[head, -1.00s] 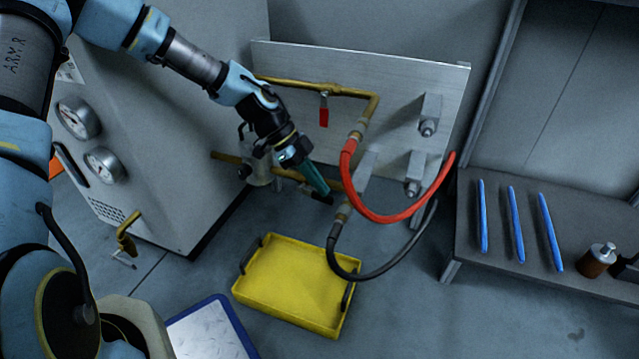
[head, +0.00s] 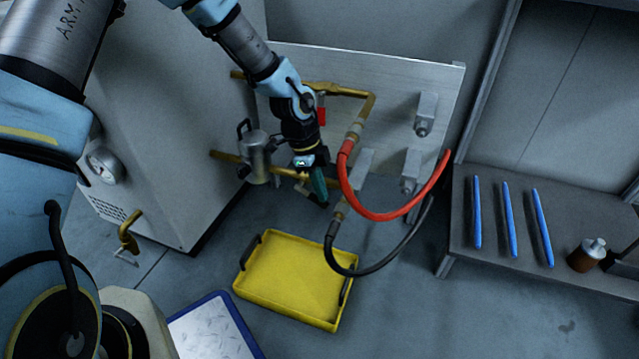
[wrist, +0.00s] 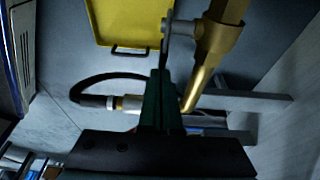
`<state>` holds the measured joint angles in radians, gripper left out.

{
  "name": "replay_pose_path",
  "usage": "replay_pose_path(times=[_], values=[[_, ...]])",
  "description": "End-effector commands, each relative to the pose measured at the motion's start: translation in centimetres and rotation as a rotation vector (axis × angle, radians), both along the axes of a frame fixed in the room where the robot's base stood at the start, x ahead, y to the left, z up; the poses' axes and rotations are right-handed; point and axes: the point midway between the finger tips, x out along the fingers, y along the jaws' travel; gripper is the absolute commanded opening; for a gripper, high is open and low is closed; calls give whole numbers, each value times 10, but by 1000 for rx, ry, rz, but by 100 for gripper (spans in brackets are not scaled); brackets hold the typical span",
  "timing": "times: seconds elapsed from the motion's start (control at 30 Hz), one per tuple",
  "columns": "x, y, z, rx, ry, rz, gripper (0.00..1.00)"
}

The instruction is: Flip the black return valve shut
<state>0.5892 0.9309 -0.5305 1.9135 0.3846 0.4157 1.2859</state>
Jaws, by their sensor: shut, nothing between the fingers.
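The black return valve (head: 323,205) is on the lower brass pipe (head: 228,158), mostly hidden behind my gripper in the head view. A bit of its dark handle shows at my fingertips, sloping down to the right. In the wrist view its thin lever (wrist: 166,42) is seen nearly edge-on beside the brass pipe (wrist: 222,40). My gripper (head: 320,196) is shut and empty, with its green fingers pointing down at the lever. In the wrist view the fingertips (wrist: 160,78) overlap the lever's end; I cannot tell whether they touch.
A red-handled valve (head: 321,115) hangs on the upper pipe. A red hose (head: 400,214) and a black hose (head: 385,262) loop to the right. A yellow tray (head: 290,280) lies on the floor below. A steel canister (head: 258,158) stands left of my gripper.

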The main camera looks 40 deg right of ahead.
Motion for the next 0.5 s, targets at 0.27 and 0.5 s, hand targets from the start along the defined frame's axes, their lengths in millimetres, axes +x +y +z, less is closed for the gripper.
replay_pose_path(times=[0.27, 0.5], values=[[-2, -1, -9, 84, -133, -6, 0], [-1, 0, -16, 84, -129, 2, 0]])
